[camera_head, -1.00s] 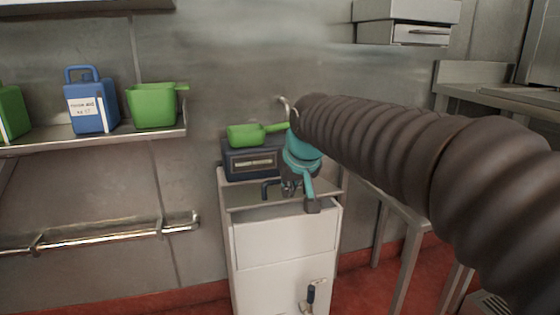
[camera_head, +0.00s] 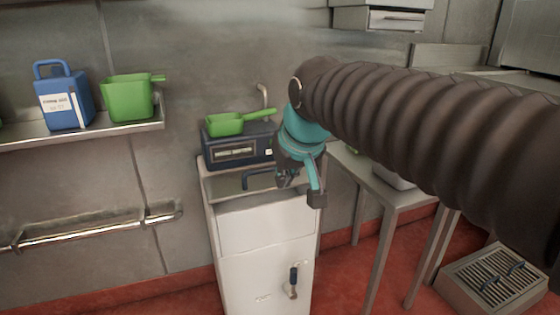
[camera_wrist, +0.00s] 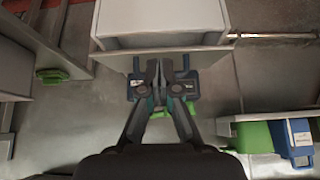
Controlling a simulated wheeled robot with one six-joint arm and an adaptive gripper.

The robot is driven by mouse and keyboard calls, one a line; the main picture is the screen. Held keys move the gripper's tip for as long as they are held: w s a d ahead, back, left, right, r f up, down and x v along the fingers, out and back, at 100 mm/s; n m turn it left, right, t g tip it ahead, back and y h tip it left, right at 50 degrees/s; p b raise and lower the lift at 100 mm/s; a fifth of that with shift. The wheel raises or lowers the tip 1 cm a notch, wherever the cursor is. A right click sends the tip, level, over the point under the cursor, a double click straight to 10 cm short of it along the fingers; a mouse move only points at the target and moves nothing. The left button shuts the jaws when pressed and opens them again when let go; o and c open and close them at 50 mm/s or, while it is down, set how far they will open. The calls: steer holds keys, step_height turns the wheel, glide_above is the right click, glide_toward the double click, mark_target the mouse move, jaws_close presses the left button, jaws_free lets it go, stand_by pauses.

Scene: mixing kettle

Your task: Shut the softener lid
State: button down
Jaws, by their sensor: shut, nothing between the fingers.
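The softener is a white cabinet (camera_head: 262,230) with a blue handle on its front. At its top back a dark blue part (camera_head: 236,151) bears a pale label, partly legible as "softener". A grey panel with a blue bar handle (camera_head: 258,180) lies in front of it. I cannot tell which part is the lid or whether it is open. My gripper (camera_head: 301,190) is shut and empty, over the cabinet's top right side. In the wrist view my gripper (camera_wrist: 158,68) covers part of the dark blue part (camera_wrist: 183,88); contact cannot be told.
A green scoop (camera_head: 226,125) rests on the dark blue part. A wall shelf (camera_head: 100,136) at left holds a blue jug (camera_head: 65,100) and a green scoop (camera_head: 127,99). A rail (camera_head: 90,231) runs below.

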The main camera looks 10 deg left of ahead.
step_height(320, 180, up, 8)
steer(key=g+p, duration=0.1)
steer(key=p, duration=0.7)
glide_above(266, 169)
steer(key=s+d, duration=0.1)
step_height(266, 169, up, 3)
steer(key=h, duration=0.1)
steer(key=shift+g, duration=0.5)
steer(key=f, duration=0.4)
steer(key=w+f, duration=0.1)
steer(key=f, duration=0.3)
steer(key=a+f+b, duration=0.1)
steer(key=f, duration=0.3)
steer(key=shift+w+f, duration=0.2)
steer(key=shift+f, duration=0.15)
steer(key=shift+s+f, duration=0.1)
steer(key=shift+f, duration=0.1)
